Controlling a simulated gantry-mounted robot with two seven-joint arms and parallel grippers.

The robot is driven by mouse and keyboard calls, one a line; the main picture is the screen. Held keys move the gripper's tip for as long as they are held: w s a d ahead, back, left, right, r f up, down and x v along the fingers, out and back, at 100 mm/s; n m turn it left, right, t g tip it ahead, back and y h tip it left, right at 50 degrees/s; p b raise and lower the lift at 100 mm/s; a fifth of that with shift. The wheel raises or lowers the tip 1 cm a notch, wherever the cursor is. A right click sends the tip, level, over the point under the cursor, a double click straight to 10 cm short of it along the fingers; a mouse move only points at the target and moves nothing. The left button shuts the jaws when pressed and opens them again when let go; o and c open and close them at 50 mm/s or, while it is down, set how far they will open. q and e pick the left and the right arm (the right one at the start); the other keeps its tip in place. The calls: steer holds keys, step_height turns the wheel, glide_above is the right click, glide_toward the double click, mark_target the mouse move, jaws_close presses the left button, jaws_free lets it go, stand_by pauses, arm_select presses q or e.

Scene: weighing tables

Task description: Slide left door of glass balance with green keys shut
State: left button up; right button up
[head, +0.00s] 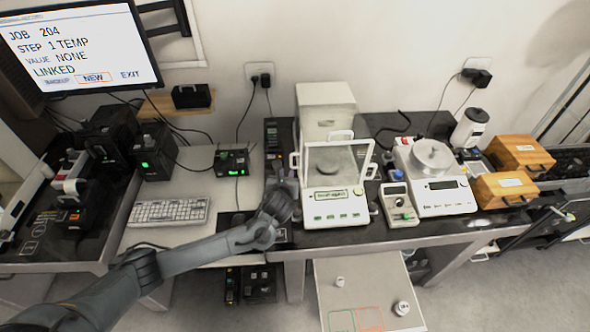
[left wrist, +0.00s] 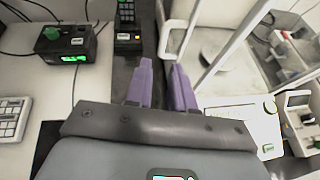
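The glass balance (head: 336,205) with green keys stands on the dark bench, a pan visible behind its glass. A white handle (head: 294,161) sticks out on its left side. In the left wrist view the balance (left wrist: 245,118) fills the right, with a pale looped handle (left wrist: 172,38) just beyond my fingertips. I cannot tell how far the left door is open. My left gripper (head: 282,183) is low beside the balance's left side. Its purple fingers (left wrist: 162,72) are apart with nothing between them, and they do not appear to touch the handle. My right gripper is not in view.
Left of the gripper are a dark keypad device (head: 273,138), a black box with a green display (head: 232,162) and a keyboard (head: 168,212). Right of the balance are a small device with knobs (head: 399,204) and a white top-pan scale (head: 440,190). A white box (head: 325,97) stands behind.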

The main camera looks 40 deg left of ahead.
mark_target(291, 161)
arm_select(q)
steer(key=x, duration=0.3)
steer(key=b+x, duration=0.1)
steer(key=x, duration=0.3)
steer(key=b+x, duration=0.1)
steer(key=x, duration=0.2)
steer(key=shift+w+r, duration=0.1)
steer(key=shift+w, duration=0.5)
steer(key=shift+c, duration=0.3)
jaws_close()
